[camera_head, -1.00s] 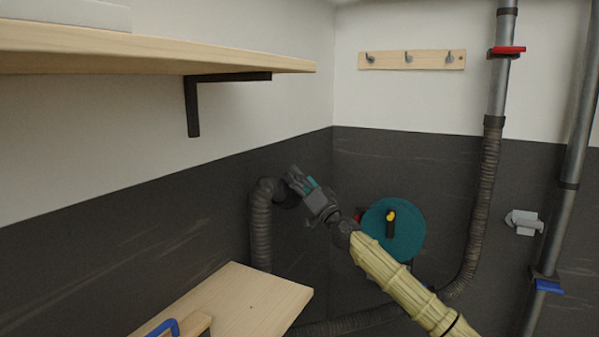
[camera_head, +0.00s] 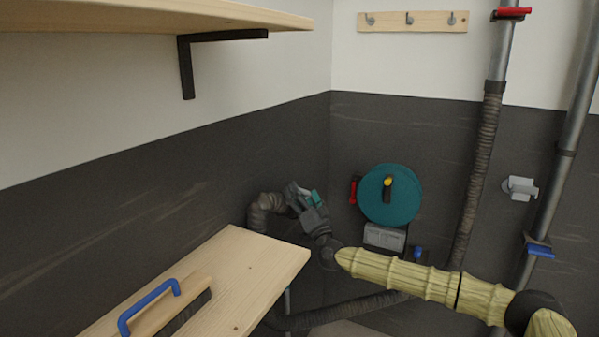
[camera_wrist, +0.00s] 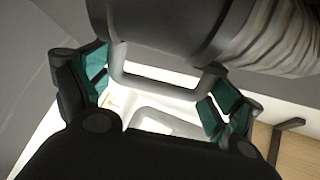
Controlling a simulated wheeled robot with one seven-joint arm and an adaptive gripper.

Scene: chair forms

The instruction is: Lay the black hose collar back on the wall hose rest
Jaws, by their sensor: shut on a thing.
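My gripper (camera_head: 300,195) is in the left middle of the head view, near the room's corner, above and beyond the wooden bench. The wrist view shows its teal-padded fingers (camera_wrist: 158,88) closed on a grey loop handle (camera_wrist: 165,78) attached to the hose collar (camera_wrist: 150,18). The collar joins a ribbed dark hose (camera_wrist: 275,40), which bends down behind the bench in the head view (camera_head: 264,208). In the head view the collar is mostly hidden by my gripper. The wall hose rest looks to be the pale grey bracket (camera_head: 520,188) on the right wall, empty and well apart from my gripper.
A teal reel (camera_head: 389,195) with a yellow knob is on the back wall, between gripper and bracket. A vertical pipe and hose (camera_head: 482,150) and a slanted pipe (camera_head: 565,150) stand at right. The bench (camera_head: 255,265) has a blue handle (camera_head: 148,305). A shelf (camera_head: 150,18) overhangs at left.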

